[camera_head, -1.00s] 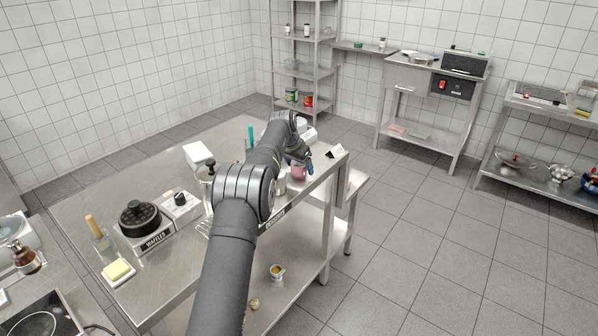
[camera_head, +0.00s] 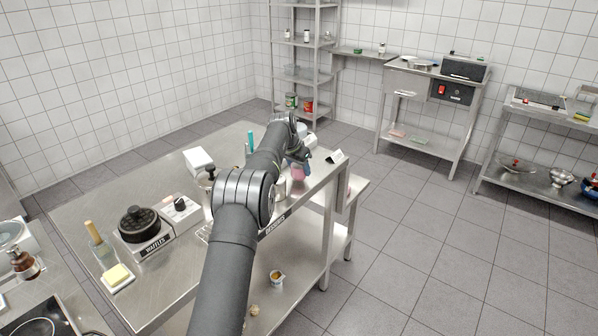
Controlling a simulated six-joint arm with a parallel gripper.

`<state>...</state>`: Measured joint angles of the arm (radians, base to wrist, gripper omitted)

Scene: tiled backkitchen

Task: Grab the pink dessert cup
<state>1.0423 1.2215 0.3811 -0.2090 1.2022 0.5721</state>
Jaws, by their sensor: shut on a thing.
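The pink dessert cup (camera_head: 298,174) is at the far right part of the steel table (camera_head: 166,283), near its right edge. My gripper (camera_head: 302,164) is at the cup and shut on it. The gripper and arm cover the cup's upper part, and only a small pink patch shows below the fingers. I cannot tell whether the cup's base touches the table.
A small black and white sign (camera_head: 334,157) stands right of the cup. A metal container (camera_head: 280,187) stands close on its left. A waffle maker (camera_head: 140,224), a white box (camera_head: 198,160) and a butter dish (camera_head: 117,277) are further left. The floor on the right is clear.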

